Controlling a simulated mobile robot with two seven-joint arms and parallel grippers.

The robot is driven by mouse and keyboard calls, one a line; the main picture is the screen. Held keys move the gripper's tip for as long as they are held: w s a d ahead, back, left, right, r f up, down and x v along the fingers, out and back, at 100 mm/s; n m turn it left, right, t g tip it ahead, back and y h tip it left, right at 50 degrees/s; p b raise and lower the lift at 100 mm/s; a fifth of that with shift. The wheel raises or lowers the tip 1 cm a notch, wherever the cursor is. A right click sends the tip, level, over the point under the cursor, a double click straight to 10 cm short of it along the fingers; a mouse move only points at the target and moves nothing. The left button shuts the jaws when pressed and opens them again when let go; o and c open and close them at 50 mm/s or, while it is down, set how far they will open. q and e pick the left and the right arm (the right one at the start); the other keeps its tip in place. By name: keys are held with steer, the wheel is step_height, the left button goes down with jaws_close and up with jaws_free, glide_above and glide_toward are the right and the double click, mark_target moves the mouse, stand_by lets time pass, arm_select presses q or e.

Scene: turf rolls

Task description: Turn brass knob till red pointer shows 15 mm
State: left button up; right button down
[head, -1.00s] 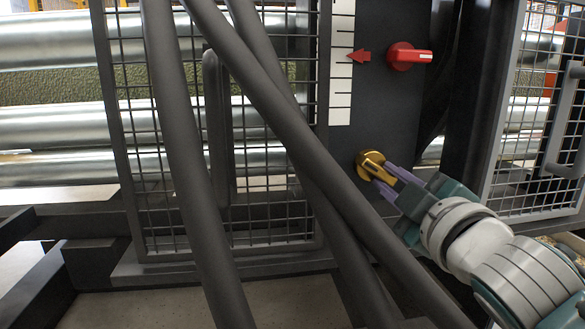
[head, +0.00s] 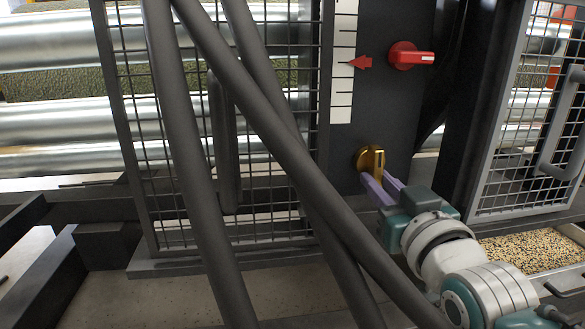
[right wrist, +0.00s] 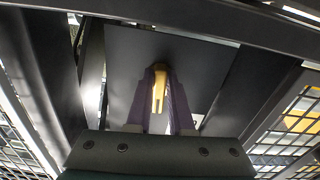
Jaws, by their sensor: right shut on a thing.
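The brass knob (head: 370,158) sits on the dark panel below the scale, with its grip bar near upright. My right gripper (head: 378,182) comes from below right, its purple fingers shut on the knob. In the right wrist view the brass grip (right wrist: 158,85) lies between the two fingers. The red pointer (head: 360,62) points left at the white scale (head: 343,100), at about a long tick line. No numbers are readable on the scale, so the value in mm cannot be told. My left gripper is not in view.
A red rotary switch (head: 408,56) is on the panel right of the pointer. A mesh guard (head: 148,235) stands left of the panel and another mesh door (head: 500,190) stands right. A tray of coloured grains (head: 535,252) lies at the lower right.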

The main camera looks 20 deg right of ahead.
steer(key=shift+a+m+p, duration=0.1)
steer(key=shift+m+p, duration=0.25)
steer(key=shift+m, duration=0.55)
steer(key=c, duration=0.8)
jaws_free()
